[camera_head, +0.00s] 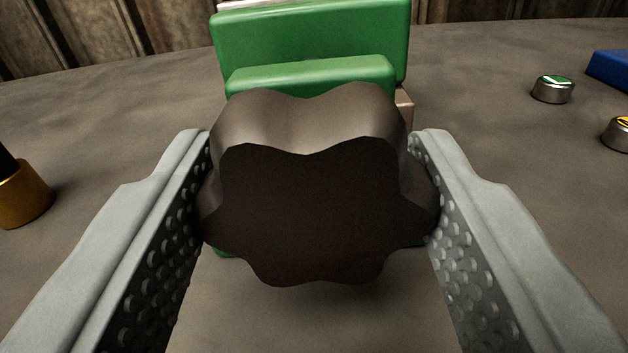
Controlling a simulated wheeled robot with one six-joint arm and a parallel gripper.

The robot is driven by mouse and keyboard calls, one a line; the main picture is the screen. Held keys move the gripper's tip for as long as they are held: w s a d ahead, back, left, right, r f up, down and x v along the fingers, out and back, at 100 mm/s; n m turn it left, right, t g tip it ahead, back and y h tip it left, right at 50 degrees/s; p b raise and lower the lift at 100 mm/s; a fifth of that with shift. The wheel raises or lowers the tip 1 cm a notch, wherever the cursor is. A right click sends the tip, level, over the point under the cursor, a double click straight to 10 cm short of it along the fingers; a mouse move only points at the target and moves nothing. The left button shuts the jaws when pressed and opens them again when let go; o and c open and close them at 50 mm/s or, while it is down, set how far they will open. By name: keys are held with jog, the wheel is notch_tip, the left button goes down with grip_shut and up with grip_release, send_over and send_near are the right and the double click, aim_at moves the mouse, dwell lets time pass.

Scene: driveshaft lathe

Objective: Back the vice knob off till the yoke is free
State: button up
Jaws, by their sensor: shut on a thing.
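The vice knob (312,205) is a large dark brown lobed knob in the middle of the view, its flat end facing me. My gripper (316,190) is shut on it, with one grey studded finger against its left side and one against its right. The green vice (310,45) stands right behind the knob, with a lower green block in front of a taller one. The yoke cannot be made out for certain; the knob and green blocks hide most of what lies between and behind them. A small pinkish-brown edge shows right of the front block.
A silver button with a green top (553,88) stands at the right, with a yellow-marked button (618,132) nearer and a blue block (610,68) behind. A brass-coloured cylinder (25,195) with a dark top is at the left edge. The grey surface between is clear.

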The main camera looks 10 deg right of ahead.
jog(key=shift+n, duration=0.3)
jog(key=n, duration=1.3)
jog(key=shift+n, duration=0.3)
jog(key=n, duration=0.4)
jog(key=shift+n, duration=0.3)
jog(key=n, duration=0.4)
jog(key=shift+f, duration=0.1)
jog(key=shift+n, duration=0.3)
jog(key=o, duration=1)
jog(key=shift+c, duration=0.2)
